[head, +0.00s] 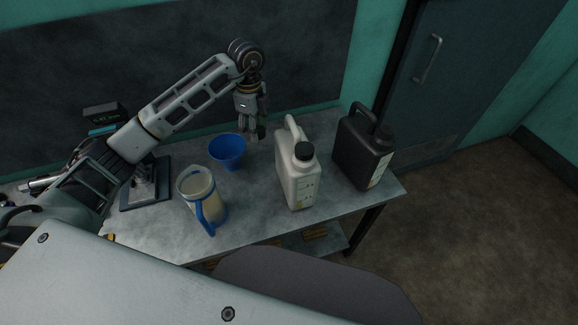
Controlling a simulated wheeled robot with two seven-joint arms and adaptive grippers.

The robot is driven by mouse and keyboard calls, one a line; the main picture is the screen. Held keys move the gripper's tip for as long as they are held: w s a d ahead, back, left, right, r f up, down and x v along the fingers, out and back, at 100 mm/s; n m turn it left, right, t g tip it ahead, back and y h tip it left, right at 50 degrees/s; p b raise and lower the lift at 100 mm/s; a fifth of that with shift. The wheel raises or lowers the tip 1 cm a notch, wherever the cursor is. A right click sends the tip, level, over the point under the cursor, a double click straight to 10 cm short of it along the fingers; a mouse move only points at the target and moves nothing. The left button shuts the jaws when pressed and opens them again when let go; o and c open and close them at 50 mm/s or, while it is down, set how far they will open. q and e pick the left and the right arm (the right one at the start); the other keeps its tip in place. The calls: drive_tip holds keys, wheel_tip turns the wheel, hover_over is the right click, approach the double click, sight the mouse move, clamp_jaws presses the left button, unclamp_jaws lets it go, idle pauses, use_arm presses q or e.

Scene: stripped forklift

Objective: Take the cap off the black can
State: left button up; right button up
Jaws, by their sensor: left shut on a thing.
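The black can (358,158) stands upright at the right end of the table, its handle on top. Its dark cap (383,138) appears to sit on the spout at the front right. My left gripper (251,131) points down over the back of the table, behind and left of the white can, well apart from the black can. It is shut on a small dark thing (261,130), mostly hidden by the fingers; I cannot tell what it is. My right gripper is not in view.
A white can (298,180) with a black cap stands between my left gripper and the black can. A blue funnel (228,150) and a jug with a blue handle (203,200) stand to the left. A scale-like device (147,190) is further left. The table (255,225) has bare room in front.

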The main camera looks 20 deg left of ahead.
use_arm(q)
drive_tip(key=shift+a, duration=0.25)
drive_tip(key=shift+w, duration=0.1)
drive_tip(key=shift+f, duration=0.1)
hover_over(260, 169)
wheel_tip(260, 169, down, 13)
drive_tip(key=shift+f+p, duration=0.2)
drive_tip(key=shift+p, duration=0.25)
idle(0.5)
drive_tip(key=shift+f, duration=2.2)
drive_tip(key=shift+f, duration=0.15)
